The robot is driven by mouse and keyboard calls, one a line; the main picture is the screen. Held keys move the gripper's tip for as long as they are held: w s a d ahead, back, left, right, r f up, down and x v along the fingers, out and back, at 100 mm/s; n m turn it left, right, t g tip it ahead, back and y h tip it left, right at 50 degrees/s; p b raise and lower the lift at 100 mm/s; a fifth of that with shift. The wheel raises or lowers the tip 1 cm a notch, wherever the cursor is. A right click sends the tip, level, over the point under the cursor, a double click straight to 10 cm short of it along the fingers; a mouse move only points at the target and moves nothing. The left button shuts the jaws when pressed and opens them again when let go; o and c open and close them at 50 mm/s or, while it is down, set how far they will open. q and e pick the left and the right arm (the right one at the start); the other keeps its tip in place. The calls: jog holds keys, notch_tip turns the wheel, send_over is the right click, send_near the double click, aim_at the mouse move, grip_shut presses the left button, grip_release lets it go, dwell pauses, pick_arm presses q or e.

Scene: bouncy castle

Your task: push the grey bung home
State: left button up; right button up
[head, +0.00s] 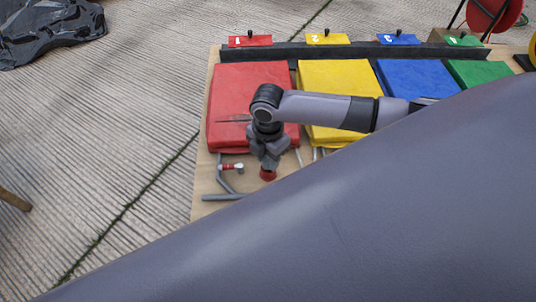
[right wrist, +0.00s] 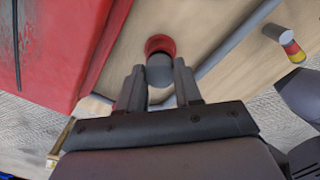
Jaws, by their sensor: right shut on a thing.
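My right gripper (head: 268,168) points down in front of the red pad (head: 225,90). In the right wrist view its fingers (right wrist: 159,82) are shut on the grey bung (right wrist: 160,72), a short grey cylinder. A red collar (right wrist: 160,43) sits at the bung's far end; it also shows below the gripper in the head view (head: 267,175). I cannot tell how deep the bung sits in the collar. My left gripper is not in view.
A pipe with a red band and pale end (head: 232,167) stands left of the gripper. A grey tube (head: 222,197) lies near the board's front edge. Yellow (head: 335,85), blue and green pads sit to the right. A large grey shape hides the lower right.

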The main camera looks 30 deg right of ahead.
jog(key=shift+f, duration=0.3)
dwell(0.4)
jog(key=shift+p, duration=0.4)
jog(key=shift+f, duration=0.25)
jog(key=shift+f+b, duration=0.35)
jog(key=shift+b, duration=0.05)
